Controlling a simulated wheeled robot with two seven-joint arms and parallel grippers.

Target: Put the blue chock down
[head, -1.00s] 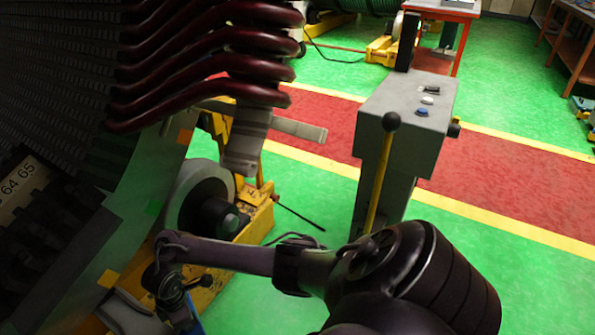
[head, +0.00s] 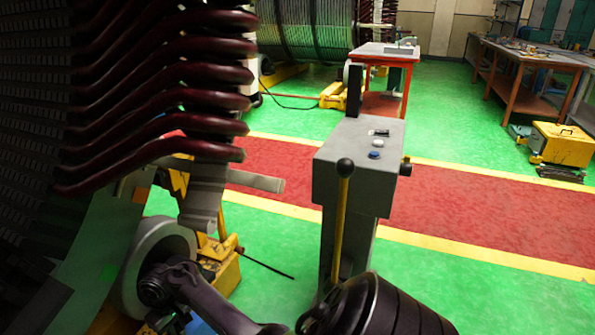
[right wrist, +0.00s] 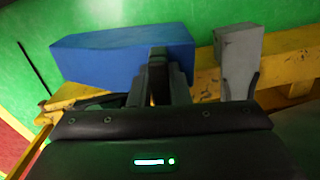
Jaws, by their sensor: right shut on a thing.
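The blue chock (right wrist: 122,54) is a long blue block in the upper left of the right wrist view. My right gripper (right wrist: 158,70) is shut on its near side, and the fingers hide part of it. Yellow metalwork (right wrist: 205,84) lies just behind and below the chock. I cannot tell whether the chock touches it. In the head view my right arm reaches in from the bottom toward the grey roller by the stator. A sliver of blue (head: 200,326) shows there, mostly hidden behind the arm. My left gripper is not in view.
A grey block (right wrist: 238,56) stands right of the chock by the yellow frame. The stator with dark red coils (head: 150,110) fills the left. A grey control pedestal (head: 345,185) with a yellow lever stands close right of my arm. Green floor (head: 465,285) is open farther right.

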